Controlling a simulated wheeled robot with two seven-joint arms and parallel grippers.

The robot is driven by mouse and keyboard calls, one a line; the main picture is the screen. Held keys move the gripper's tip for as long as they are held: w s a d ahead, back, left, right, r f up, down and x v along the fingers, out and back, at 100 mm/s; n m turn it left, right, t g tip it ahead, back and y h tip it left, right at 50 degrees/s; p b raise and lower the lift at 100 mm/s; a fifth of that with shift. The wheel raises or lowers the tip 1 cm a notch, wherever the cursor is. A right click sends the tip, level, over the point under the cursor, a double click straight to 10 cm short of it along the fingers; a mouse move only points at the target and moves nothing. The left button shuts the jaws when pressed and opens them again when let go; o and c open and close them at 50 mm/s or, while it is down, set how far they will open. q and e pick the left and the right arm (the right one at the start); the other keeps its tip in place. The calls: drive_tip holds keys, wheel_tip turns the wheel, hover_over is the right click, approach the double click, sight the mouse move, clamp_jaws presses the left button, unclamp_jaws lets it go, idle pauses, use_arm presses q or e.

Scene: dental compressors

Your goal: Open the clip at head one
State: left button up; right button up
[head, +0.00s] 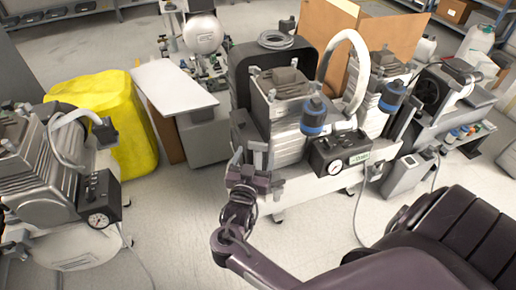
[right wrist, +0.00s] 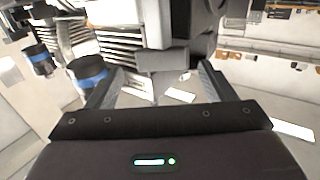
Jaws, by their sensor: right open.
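The dental compressor with two finned heads stands on a white wheeled base in the middle of the head view. The nearer-left finned head (head: 285,115) is beside my right gripper (head: 250,168), which is at the compressor's left front side. In the right wrist view my right gripper (right wrist: 158,88) is open, its two fingers apart with nothing clearly held. A grey block (right wrist: 162,58) shows just beyond and between the fingertips; contact cannot be told. I cannot single out the clip with certainty. My left gripper is not in view.
Blue-banded cylinders (head: 314,115) and a black gauge box (head: 338,155) sit on the compressor's front. Another compressor (head: 45,180) stands at the left, near a yellow covered object (head: 105,120) and a white-topped cabinet (head: 172,85). The floor in front is partly free.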

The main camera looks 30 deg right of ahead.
sight(257, 147)
drive_tip(key=x, duration=0.4)
drive_tip(key=shift+w+d+b, duration=0.25)
drive_tip(key=shift+w+b, duration=0.05)
drive_tip(key=shift+c, duration=0.2)
drive_tip(key=c, duration=0.9)
